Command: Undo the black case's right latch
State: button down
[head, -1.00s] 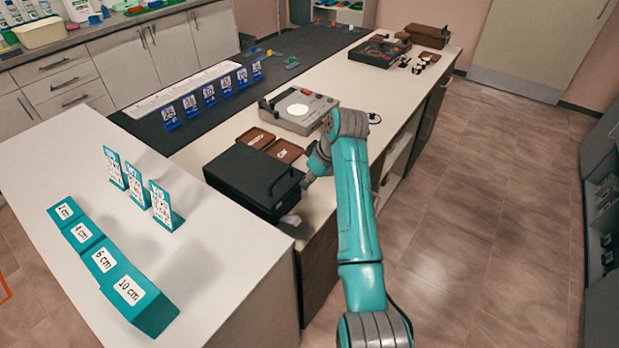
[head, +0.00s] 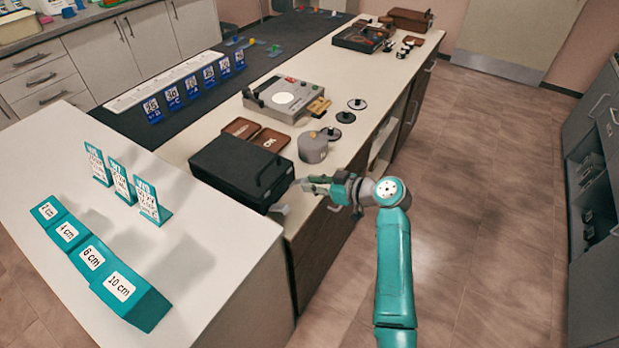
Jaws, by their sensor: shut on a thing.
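The black case (head: 228,163) lies closed on the counter's near end, with a dark handle at its front edge. My gripper (head: 301,184) reaches in from the right, at the case's front near its right end. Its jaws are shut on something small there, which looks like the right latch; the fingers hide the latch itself. A grey latch-like flap (head: 279,209) sticks out at the front's near left end.
A grey rounded pot (head: 313,147) stands just behind my gripper on the counter. Brown trays (head: 268,140), a grey device (head: 284,98) and black discs (head: 346,117) lie beyond. Teal height blocks (head: 98,261) and cards stand on the near left counter. Floor at right is clear.

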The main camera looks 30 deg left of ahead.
jog(key=shift+d+f+y, duration=0.35)
jog(key=shift+f+y, duration=0.35)
jog(key=shift+y, duration=0.3)
jog(key=c, duration=1)
grip_release()
jog(key=shift+o, duration=0.2)
jog(key=v, duration=1.2)
